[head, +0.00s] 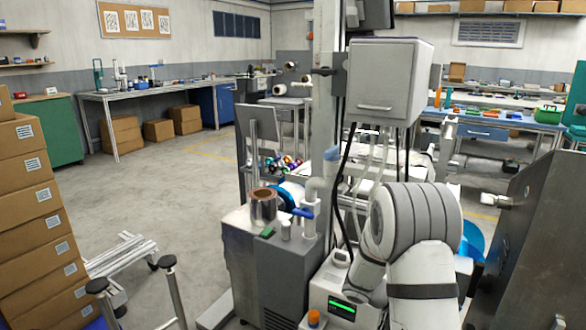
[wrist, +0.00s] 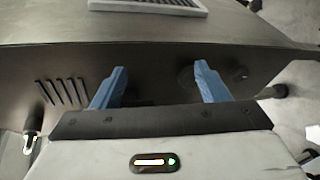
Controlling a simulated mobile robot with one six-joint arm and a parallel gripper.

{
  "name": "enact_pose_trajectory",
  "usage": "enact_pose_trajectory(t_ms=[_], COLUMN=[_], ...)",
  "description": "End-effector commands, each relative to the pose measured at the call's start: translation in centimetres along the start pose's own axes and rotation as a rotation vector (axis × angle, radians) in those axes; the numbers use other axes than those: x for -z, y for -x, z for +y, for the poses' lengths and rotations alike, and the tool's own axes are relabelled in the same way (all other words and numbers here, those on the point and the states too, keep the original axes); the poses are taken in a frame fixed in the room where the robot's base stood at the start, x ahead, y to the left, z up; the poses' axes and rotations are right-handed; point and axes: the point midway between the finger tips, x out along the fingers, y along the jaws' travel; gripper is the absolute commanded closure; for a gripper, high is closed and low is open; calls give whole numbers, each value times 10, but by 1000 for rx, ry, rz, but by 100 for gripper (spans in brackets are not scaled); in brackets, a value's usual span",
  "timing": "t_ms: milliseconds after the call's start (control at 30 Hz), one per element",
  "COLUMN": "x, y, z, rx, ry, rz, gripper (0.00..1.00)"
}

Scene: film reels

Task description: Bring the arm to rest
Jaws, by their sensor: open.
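My gripper (wrist: 160,85) shows in the wrist view with its two blue fingers well apart and nothing between them. A dark metal cabinet face (wrist: 150,55) with slots lies beyond the fingers; I cannot tell whether the fingertips touch it. In the head view my white arm (head: 420,225) is bent at the lower right. The gripper itself is not visible there.
A dark metal cabinet (head: 535,225) stands close at the right of the arm. A grey machine (head: 285,270) with a metal cylinder (head: 263,204) on top stands left of it. Stacked cardboard boxes (head: 35,215) fill the left edge. The floor (head: 170,195) between is mostly clear.

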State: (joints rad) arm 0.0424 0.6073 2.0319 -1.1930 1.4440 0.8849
Motion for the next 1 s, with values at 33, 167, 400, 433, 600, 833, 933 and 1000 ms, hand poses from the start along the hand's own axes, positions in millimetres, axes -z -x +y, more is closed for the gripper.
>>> enact_pose_trajectory(t_ms=[33,167,400,433,600,833,933,1000], x=[-22,-67,-144,-153,-201,-252,-265,-271], y=[15,41,97,104,150,208,224,231], z=[36,74,133,140,178,222,234,239], rx=[69,255,598,640,870,1124,1191,1221], ry=[-2,19,39,39,31,-3,-19,-27], rz=[-11,-24,40,56,175,382,454,489], gripper=[32,32,32,32,32,32,32,32])
